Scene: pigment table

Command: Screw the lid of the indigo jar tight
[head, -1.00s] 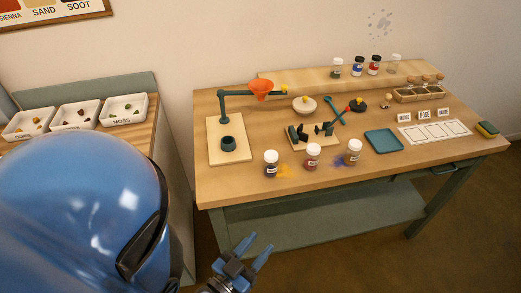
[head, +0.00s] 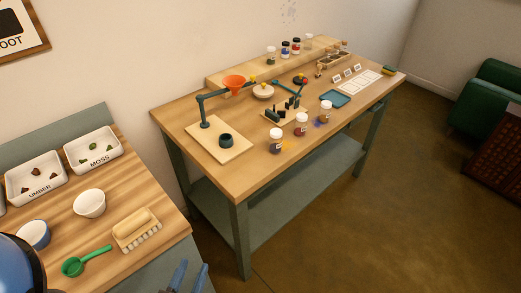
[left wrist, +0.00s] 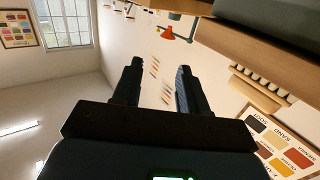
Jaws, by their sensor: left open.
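Three small jars with pale lids stand along the front of the work table: a dark one (head: 276,141), a reddish one (head: 300,126) and a brownish one (head: 325,113). Their labels are too small to read, so I cannot tell which is the indigo jar or how its lid sits. My left gripper (head: 192,267) shows at the bottom edge of the head view, open and empty, well short of the jars. Its two fingers also stand apart in the left wrist view (left wrist: 159,70). My right gripper is not in view.
A side counter at left carries a brush (head: 136,229), bowls and a green scoop (head: 85,261).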

